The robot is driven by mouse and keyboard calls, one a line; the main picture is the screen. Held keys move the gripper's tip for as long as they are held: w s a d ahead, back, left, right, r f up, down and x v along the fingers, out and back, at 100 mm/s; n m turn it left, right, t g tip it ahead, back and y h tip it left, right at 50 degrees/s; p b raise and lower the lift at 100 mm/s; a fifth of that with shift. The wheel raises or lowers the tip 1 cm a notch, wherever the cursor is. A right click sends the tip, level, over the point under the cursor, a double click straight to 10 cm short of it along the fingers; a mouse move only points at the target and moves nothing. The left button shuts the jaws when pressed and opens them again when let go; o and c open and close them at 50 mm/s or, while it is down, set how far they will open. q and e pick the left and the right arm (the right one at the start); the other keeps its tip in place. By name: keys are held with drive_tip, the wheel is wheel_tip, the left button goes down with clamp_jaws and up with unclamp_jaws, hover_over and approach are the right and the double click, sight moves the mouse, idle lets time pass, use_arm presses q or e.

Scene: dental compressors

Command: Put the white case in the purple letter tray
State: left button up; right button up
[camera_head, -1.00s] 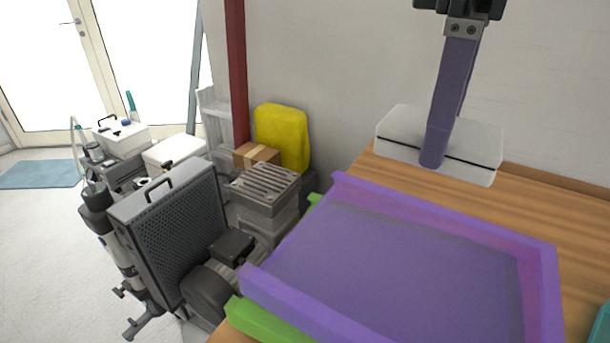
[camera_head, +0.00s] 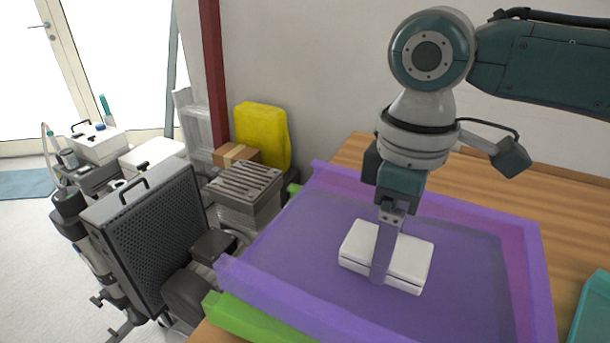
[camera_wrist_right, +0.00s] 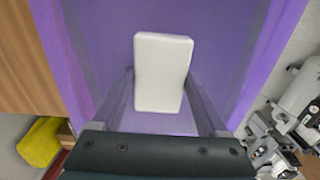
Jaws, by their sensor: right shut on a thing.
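The white case (camera_head: 407,261) is a flat box with a dark seam. In the head view it is over the inside of the purple letter tray (camera_head: 530,262), within its walls. My right gripper (camera_head: 379,275) points down and is shut on the case, with one finger in front of it. In the right wrist view the case (camera_wrist_right: 162,72) lies between the two fingers, with the purple tray (camera_wrist_right: 215,60) around it. I cannot tell whether the case touches the tray floor. My left gripper is not in view.
A green tray (camera_head: 255,320) sits under the purple one on the wooden table (camera_head: 475,183). A teal object (camera_head: 592,310) is at the right edge. Grey equipment (camera_head: 150,235) and a yellow item (camera_head: 262,136) stand left of the table. A wall is behind.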

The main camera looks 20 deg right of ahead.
drive_tip(key=o, duration=1.3)
drive_tip(key=shift+r, duration=0.25)
wheel_tip(320, 180, up, 12)
drive_tip(key=shift+f+p, duration=0.15)
drive_tip(key=shift+p, duration=0.7)
